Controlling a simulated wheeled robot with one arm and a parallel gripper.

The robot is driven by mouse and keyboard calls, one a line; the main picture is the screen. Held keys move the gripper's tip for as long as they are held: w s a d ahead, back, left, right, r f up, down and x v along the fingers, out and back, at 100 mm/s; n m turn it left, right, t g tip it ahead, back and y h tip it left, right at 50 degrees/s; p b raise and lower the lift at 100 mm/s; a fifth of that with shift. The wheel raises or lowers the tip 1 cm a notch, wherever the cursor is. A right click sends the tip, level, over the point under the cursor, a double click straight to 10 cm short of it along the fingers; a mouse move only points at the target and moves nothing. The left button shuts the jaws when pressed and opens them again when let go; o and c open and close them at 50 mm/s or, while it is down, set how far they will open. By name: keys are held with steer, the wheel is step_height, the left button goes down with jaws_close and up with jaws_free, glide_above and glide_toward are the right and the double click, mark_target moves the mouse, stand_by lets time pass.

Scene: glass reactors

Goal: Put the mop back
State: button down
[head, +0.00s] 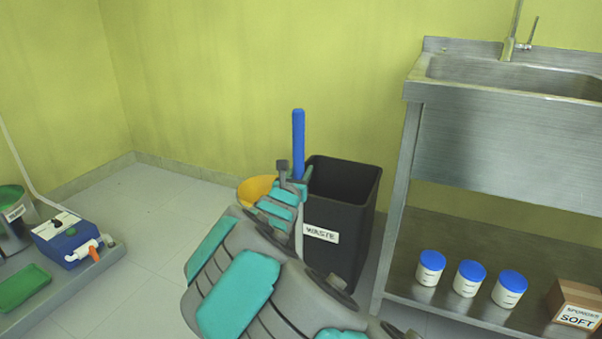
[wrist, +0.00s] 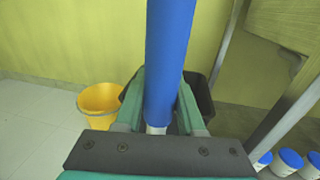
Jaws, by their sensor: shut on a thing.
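The mop shows as an upright blue handle (head: 298,140) in the head view, in front of the yellow-green wall. It also fills the middle of the wrist view (wrist: 168,60), with a pale section below the blue. My gripper (head: 290,190) is shut on the mop's handle; in the wrist view its two teal fingers (wrist: 162,98) lie on either side of it. The mop's lower end is hidden behind my arm. A yellow bucket (head: 256,188) stands behind my gripper, to its left; it also shows in the wrist view (wrist: 101,99).
A black waste bin (head: 345,215) stands just right of my gripper. A steel sink bench (head: 500,140) is at the right, with several blue-lidded jars (head: 430,268) and a sponge box (head: 577,304) on its lower shelf. A grey platform (head: 70,290) with a blue pump (head: 66,238) is at left. Floor between is clear.

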steer(key=c, duration=0.5)
jaws_free()
steer(key=shift+s+a, duration=0.1)
steer(key=shift+s, duration=0.15)
steer(key=s, duration=0.3)
steer(key=s+a, duration=0.1)
steer(key=s, duration=0.3)
steer(key=s+a, duration=0.1)
steer(key=s, duration=0.3)
steer(key=shift+s+r, duration=0.15)
steer(key=shift+r, duration=0.05)
